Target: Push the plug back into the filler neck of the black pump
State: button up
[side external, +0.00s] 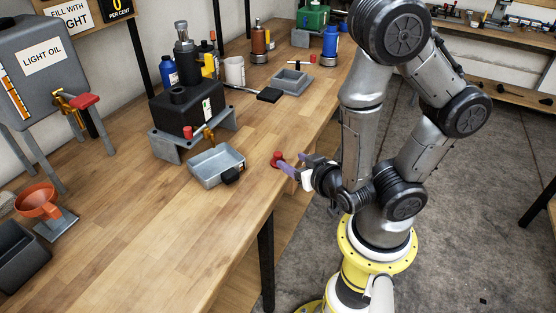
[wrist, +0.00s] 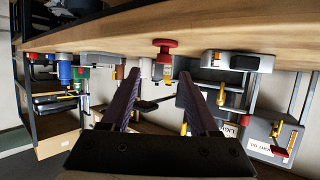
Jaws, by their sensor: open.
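The black pump (side external: 187,105) stands on a grey metal stand on the bench, with a dark round opening, seemingly its filler neck (side external: 178,92), on top. A red knob shows low on its front. A separate red piece (side external: 277,159), which looks like the plug, is on the bench near the front edge. It also shows in the wrist view (wrist: 165,45), beyond my fingertips and sideways between them. My gripper (side external: 291,163) is open with purple fingers, close to the red piece at the bench edge; in the wrist view its fingers (wrist: 158,75) hold nothing.
A grey tray (side external: 217,165) with a black block at its corner sits in front of the pump. Bottles, a white cup (side external: 234,71) and another tray (side external: 292,82) stand farther back. An orange funnel (side external: 37,202) is at left.

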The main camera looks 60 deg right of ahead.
aim_at(273, 151)
jog(key=shift+x, duration=2.75)
jog(key=shift+w+x, duration=0.2)
jog(key=shift+x, duration=2.65)
jog(key=shift+a+r, duration=0.15)
jog(key=shift+a, duration=0.05)
grip_shut()
